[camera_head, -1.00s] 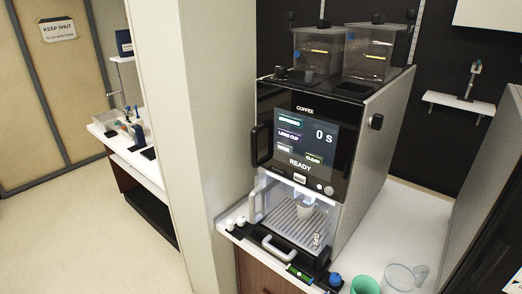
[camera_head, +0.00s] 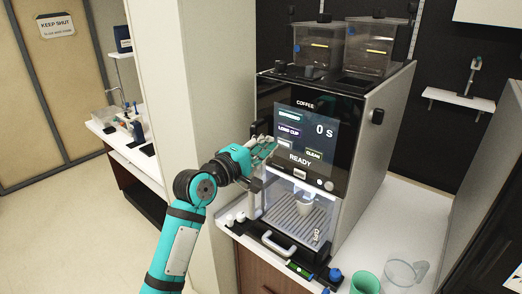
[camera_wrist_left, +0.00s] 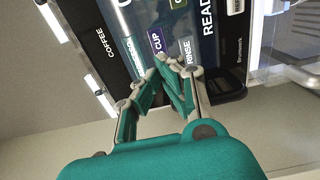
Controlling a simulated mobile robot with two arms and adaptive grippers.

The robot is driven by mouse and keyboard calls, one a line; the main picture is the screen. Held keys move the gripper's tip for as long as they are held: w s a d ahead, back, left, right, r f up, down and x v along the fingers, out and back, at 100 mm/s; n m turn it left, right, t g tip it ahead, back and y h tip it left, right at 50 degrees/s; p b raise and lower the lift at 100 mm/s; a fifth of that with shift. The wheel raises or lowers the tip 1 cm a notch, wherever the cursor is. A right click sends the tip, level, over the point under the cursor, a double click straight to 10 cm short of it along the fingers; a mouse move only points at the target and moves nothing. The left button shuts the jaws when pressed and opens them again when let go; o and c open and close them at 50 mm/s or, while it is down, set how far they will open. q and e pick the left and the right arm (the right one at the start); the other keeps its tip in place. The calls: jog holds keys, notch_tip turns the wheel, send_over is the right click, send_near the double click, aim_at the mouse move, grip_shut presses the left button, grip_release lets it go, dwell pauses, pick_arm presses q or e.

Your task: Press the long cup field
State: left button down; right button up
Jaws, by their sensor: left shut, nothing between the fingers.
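The coffee machine (camera_head: 348,130) stands on the counter with a lit screen reading 0 s and READY. The purple long cup field (camera_head: 289,131) is on the screen's left side; part of it shows in the left wrist view with the word CUP (camera_wrist_left: 157,40). My left gripper (camera_head: 272,146) is shut and empty, with its fingertips in front of the lower left of the screen, just below the long cup field. In the left wrist view its fingertips (camera_wrist_left: 166,66) are close to the screen; I cannot tell whether they touch it.
The rinse field (camera_wrist_left: 186,50) and clean field (camera_head: 314,153) lie close by. A green cup (camera_head: 364,282) and a clear jug (camera_head: 400,274) stand at the front right. A wall is left of the machine.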

aim_at(288, 131)
pick_arm(q)
jog(key=b+x, duration=0.1)
jog(key=x, duration=0.4)
jog(key=shift+b, duration=0.3)
jog(key=shift+w+d, duration=0.5)
jog(key=shift+w, duration=0.1)
jog(key=shift+w, duration=0.1)
jog(key=shift+w+d, duration=0.4)
jog(key=shift+w, duration=0.05)
jog(key=shift+s, duration=0.1)
jog(key=shift+s+a+p, duration=0.4)
jog(key=shift+s+p, duration=0.05)
jog(key=shift+p, duration=0.2)
jog(key=p+v, duration=0.2)
jog(key=v, duration=0.2)
jog(key=shift+s+a, duration=0.1)
